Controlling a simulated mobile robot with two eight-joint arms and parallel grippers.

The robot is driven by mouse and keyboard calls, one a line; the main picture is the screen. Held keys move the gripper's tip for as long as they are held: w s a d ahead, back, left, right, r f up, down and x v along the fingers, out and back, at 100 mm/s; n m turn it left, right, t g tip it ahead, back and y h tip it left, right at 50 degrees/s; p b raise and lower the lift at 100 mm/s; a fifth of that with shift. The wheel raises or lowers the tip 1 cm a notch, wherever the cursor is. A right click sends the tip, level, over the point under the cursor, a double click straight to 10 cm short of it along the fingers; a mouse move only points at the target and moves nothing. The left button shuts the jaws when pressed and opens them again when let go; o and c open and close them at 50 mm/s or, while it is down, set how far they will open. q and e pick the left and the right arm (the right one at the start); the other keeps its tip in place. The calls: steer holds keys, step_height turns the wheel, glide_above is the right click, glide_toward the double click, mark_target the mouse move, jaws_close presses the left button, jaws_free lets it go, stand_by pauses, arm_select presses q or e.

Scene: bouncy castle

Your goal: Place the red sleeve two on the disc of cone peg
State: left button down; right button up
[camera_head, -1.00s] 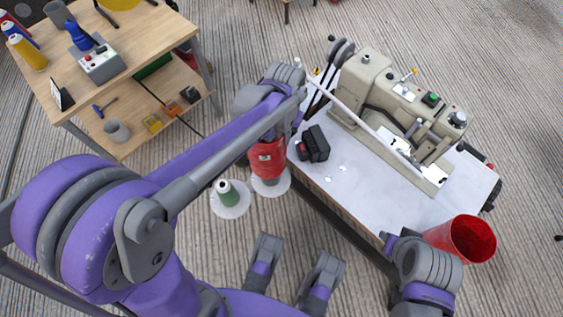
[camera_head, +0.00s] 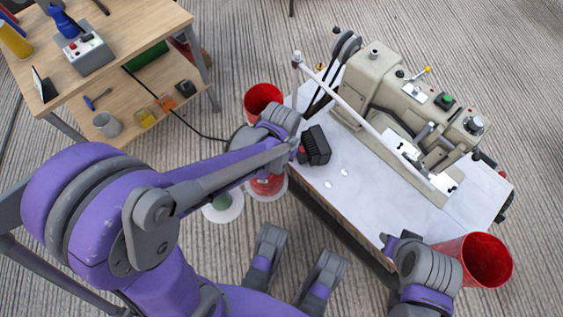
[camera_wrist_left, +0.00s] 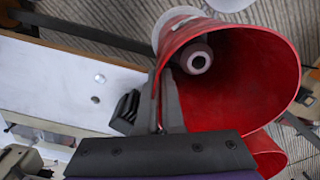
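A red sleeve (camera_wrist_left: 236,92) fills the right of the left wrist view, its open rim towards the camera. A grey cone tip (camera_wrist_left: 199,60) shows inside it, so the sleeve is around the cone peg. My left gripper (camera_wrist_left: 163,85) has its fingers on either side of the sleeve's wall and seems shut on it. In the head view my arm hides most of this sleeve (camera_head: 268,186), above a white disc (camera_head: 268,197). I cannot tell whether its lower edge touches the disc. My right gripper (camera_head: 391,243) is at the table's front right, its fingers mostly hidden.
Another red sleeve (camera_head: 263,95) stands just beyond the left gripper. A disc (camera_head: 221,212) with a green cone is beside the sleeved one. A red container (camera_head: 482,260) is beside my right gripper. A sewing machine and black block (camera_head: 314,146) are on the white table (camera_head: 350,192).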

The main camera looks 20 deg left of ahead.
arm_select(q)
steer(key=shift+f, duration=0.2)
steer(key=c, duration=1.1)
jaws_free()
steer(key=shift+o, duration=0.2)
